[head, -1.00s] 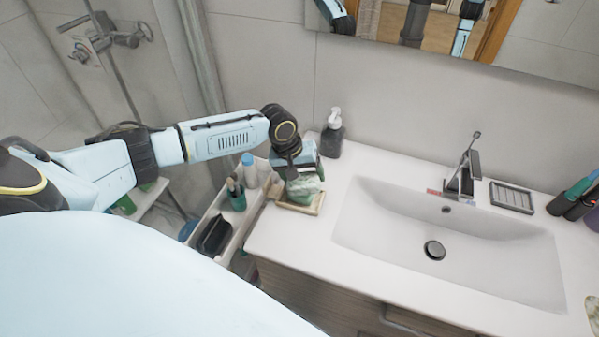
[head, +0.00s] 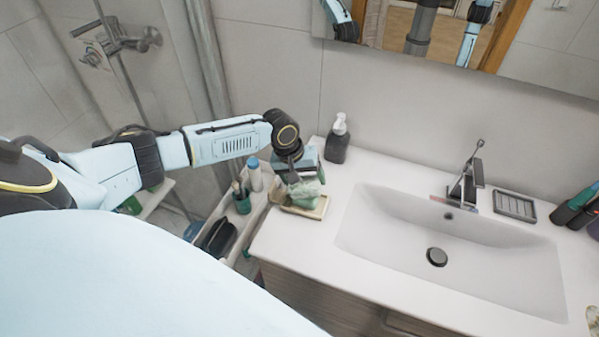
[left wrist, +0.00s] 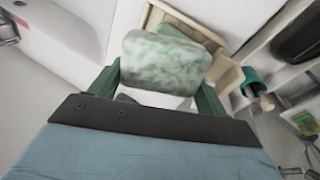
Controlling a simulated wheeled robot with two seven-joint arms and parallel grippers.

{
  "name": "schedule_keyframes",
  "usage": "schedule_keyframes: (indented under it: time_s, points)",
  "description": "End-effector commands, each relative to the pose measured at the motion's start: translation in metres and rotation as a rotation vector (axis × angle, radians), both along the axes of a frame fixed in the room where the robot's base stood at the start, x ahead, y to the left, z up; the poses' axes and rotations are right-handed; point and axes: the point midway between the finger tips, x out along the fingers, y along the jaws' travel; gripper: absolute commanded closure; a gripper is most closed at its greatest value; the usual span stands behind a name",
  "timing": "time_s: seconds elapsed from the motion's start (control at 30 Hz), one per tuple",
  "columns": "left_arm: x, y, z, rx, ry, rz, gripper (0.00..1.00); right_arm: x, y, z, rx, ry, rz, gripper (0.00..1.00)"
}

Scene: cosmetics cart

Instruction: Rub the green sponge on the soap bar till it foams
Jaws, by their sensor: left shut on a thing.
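The green sponge (head: 306,193) is between the fingers of my left gripper (head: 299,180), which is shut on it. In the left wrist view the sponge (left wrist: 165,62) is mottled with white, like foam, and spans the space between the green fingers of the gripper (left wrist: 160,80). The sponge is over a beige soap dish (head: 319,211) at the counter's left end; the dish's rim also shows in the left wrist view (left wrist: 153,18). The sponge covers much of the dish. A dull green edge behind it may be the soap bar; contact cannot be told. My right gripper is not in view.
A soap dispenser (head: 337,141) stands behind the gripper. The sink (head: 460,245) and tap (head: 465,185) are to the right. A cart (head: 232,243) with a green cup (head: 241,202) and a bottle (head: 254,174) is left of the counter. The front counter is clear.

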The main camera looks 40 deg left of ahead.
Motion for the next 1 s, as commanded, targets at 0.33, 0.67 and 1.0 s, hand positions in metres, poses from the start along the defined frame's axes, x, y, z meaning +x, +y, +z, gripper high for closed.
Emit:
schedule_keyframes:
  time_s: [0.33,0.67,1.0]
  points:
    - [0.002,-0.007,0.001,0.001,0.001,0.001,0.42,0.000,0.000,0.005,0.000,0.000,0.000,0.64]
    - [-0.002,0.011,0.003,0.000,-0.001,0.001,0.42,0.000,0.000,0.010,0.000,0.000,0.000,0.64]
    - [-0.004,0.015,0.003,-0.001,0.000,0.000,0.42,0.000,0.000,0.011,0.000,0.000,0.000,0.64]
